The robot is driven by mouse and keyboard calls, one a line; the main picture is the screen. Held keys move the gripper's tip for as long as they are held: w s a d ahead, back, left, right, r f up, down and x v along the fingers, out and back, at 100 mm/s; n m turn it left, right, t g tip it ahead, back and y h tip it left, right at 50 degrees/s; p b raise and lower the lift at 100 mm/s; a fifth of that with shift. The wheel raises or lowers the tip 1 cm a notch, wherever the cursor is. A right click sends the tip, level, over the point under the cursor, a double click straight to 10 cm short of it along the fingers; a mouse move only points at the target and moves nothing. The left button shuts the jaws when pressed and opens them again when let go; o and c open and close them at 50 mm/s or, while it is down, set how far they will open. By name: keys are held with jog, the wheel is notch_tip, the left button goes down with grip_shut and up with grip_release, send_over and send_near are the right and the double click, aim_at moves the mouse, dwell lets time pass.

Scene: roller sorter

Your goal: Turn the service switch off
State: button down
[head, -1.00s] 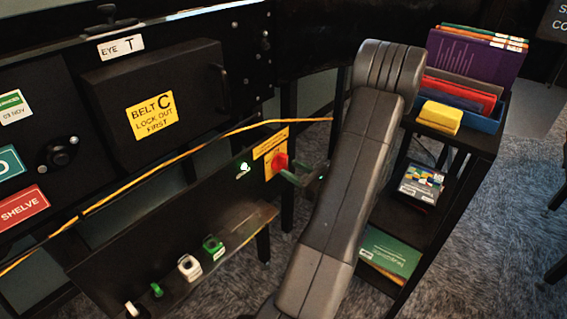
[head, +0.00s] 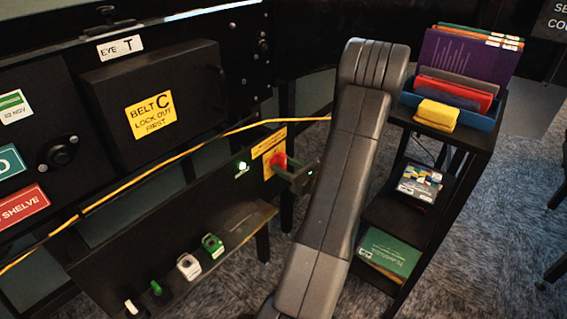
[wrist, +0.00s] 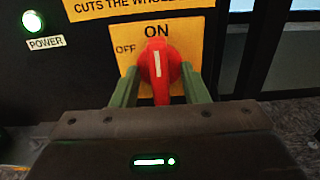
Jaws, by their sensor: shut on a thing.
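The service switch is a red rotary knob (wrist: 158,66) on a yellow plate (wrist: 190,30) marked ON at the top and OFF at the left. Its white pointer line stands upright, toward ON. A green POWER light (wrist: 32,21) is lit at the left of the plate.
A yellow cord (head: 200,143) runs across the front of the dark panel. A black cart (head: 455,140) with folders and a yellow block stands close at the right of my arm.

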jog(key=shift+w+a+r+n+b, duration=0.1)
jog(key=shift+w+n+b, duration=0.05)
jog(key=shift+n+b, duration=1.7)
jog(key=shift+w+a+r+n+b, duration=0.15)
jog(key=shift+n+b, duration=1.2)
jog(key=shift+b, duration=0.95)
jog(key=shift+f+n+b, duration=0.1)
jog(key=shift+n+b, duration=3.1)
jog(key=shift+b, duration=1.45)
jog(key=shift+n, duration=0.8)
jog(key=n, duration=0.5)
jog(key=shift+d, duration=0.1)
jog(key=c, duration=1.3)
grip_release()
jog(key=shift+s+d, duration=0.4)
jog(key=shift+s, duration=0.1)
jog(key=shift+v, duration=2.6)
